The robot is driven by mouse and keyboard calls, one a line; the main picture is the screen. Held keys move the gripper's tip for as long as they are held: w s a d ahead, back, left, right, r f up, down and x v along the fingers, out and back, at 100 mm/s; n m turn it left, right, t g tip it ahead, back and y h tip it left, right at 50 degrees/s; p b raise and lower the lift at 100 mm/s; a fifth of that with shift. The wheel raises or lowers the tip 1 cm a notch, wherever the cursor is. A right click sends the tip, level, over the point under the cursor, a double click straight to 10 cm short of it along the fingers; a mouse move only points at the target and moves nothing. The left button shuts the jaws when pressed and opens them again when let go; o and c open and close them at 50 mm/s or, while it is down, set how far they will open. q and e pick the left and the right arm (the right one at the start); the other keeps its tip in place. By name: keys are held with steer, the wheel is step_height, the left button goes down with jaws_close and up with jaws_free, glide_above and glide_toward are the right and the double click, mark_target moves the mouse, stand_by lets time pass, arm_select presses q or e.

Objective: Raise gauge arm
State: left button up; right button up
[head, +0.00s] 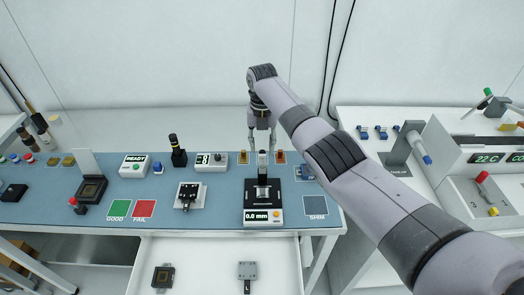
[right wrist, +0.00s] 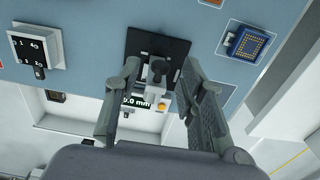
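The gauge (head: 262,213) is a black-topped unit on the blue bench mat, with a white front display reading "0.0 mm" and an orange button. Its gauge arm (head: 263,172) is a pale post with a dark top standing at the back of the unit. In the right wrist view the gauge (right wrist: 150,45) lies beyond the fingers, and the arm's pale and black top (right wrist: 158,68) shows between them. My right gripper (head: 262,146) is open, pointing down above the gauge arm, with one finger (right wrist: 160,64) on each side. Contact cannot be told. My left gripper is out of view.
A black plate fixture (head: 188,196) and green and red GOOD and FAIL pads (head: 118,208) lie left of the gauge. A blue chip (head: 305,172) lies in a holder to its right. An open white drawer (head: 210,262) is in front. My right arm covers the right side.

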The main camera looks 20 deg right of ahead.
step_height(320, 180, up, 8)
steer(key=shift+r, duration=0.2)
steer(key=shift+f, duration=0.15)
stand_by(0.4)
